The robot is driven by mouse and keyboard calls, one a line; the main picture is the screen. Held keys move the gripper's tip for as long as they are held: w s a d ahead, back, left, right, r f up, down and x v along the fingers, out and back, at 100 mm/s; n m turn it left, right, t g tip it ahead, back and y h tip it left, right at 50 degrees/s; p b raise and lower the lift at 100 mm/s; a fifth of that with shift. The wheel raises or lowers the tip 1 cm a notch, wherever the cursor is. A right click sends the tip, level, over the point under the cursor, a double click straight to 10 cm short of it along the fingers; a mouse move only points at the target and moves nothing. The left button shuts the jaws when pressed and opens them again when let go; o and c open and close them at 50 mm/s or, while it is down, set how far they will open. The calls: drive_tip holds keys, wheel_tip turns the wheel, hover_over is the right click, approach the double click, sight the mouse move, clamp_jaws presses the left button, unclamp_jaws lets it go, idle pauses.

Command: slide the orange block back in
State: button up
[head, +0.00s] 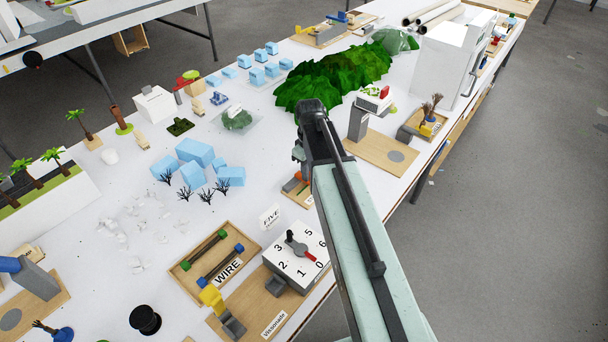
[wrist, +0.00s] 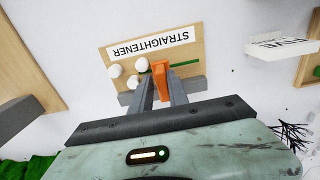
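The orange block (wrist: 161,82) stands on a wooden board (wrist: 118,59) labelled STRAIGHTENER in the wrist view. White round knobs (wrist: 142,65) sit just left of it, and a green rod (wrist: 185,64) shows to its right. My gripper (wrist: 160,85) is over the board with one finger on each side of the orange block. The fingertips look very near the block, but contact is unclear. In the head view, my gripper (head: 300,158) hides part of the board (head: 291,189), and a bit of orange (head: 298,175) shows below it.
A numbered white dial box (head: 295,262) and the WIRE tray (head: 185,265) stand nearby towards the front. A small white sign (wrist: 280,48) is to the right in the wrist view. A green hill (head: 330,80) and a wooden board with a grey post (head: 358,125) are beyond my arm.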

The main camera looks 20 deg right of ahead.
drive_tip(key=shift+o, duration=0.9)
wheel_tip(320, 180, up, 8)
drive_tip(key=p, duration=0.8)
drive_tip(key=shift+f, duration=0.1)
